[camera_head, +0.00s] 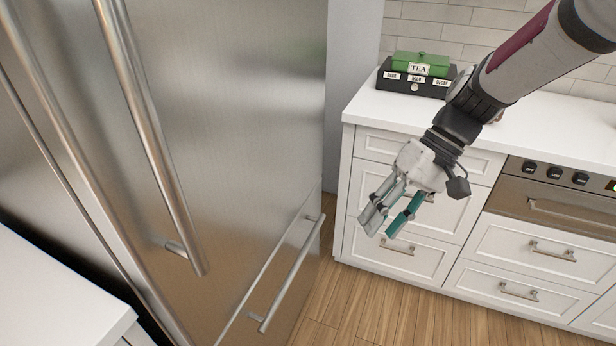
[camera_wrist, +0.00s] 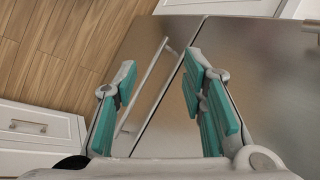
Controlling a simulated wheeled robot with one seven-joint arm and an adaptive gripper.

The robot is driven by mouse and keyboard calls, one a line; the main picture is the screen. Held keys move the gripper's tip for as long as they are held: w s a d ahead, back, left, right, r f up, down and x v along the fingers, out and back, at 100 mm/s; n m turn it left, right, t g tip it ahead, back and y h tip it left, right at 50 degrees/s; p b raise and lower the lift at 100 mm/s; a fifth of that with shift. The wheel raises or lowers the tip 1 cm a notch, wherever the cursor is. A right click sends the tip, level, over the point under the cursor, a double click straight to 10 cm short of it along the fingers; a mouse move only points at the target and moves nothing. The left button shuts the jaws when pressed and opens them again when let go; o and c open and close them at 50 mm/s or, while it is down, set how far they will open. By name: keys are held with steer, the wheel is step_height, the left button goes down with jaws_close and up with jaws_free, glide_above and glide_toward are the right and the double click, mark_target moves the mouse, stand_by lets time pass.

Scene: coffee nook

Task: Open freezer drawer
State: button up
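The stainless steel fridge (camera_head: 240,90) fills the left of the head view. Its low freezer drawer (camera_head: 255,290) has a long bar handle (camera_head: 292,275), and a thin seam separates it from the door above; the drawer looks closed. My gripper (camera_head: 384,232) hangs in the air to the right of the handle in the head view, apart from it. In the wrist view, the teal finger pads of my gripper (camera_wrist: 165,115) are spread with nothing held. The drawer handle (camera_wrist: 145,90) shows between them, some way beyond the fingers.
Two tall door handles (camera_head: 155,140) run down the fridge doors. White drawers (camera_head: 400,250) and an oven (camera_head: 560,200) stand right, under a counter with a tea box (camera_head: 415,75). A white counter (camera_head: 50,290) is at lower left. Wooden floor (camera_head: 350,310) is clear.

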steer(key=w+a+f+g+y+b, duration=0.1)
steer(key=w+a+f+y+b, duration=0.3)
steer(key=f, duration=0.6)
steer(key=w+d+f+g+y+b, duration=0.1)
steer(key=w+f+y+b, duration=0.1)
steer(key=w+f+b, duration=0.6)
steer(key=m+t+y+b, duration=0.2)
steer(key=t+y+b, duration=0.2)
steer(key=y+b, duration=0.45)
glide_toward(297, 264)
steer(key=b+x, duration=0.1)
steer(key=x, duration=0.2)
steer(key=b+x, duration=0.1)
steer(key=x, duration=0.2)
steer(key=w+f+b+x, duration=0.1)
steer(key=x, duration=0.2)
steer(key=shift+a, duration=0.5)
jaws_close()
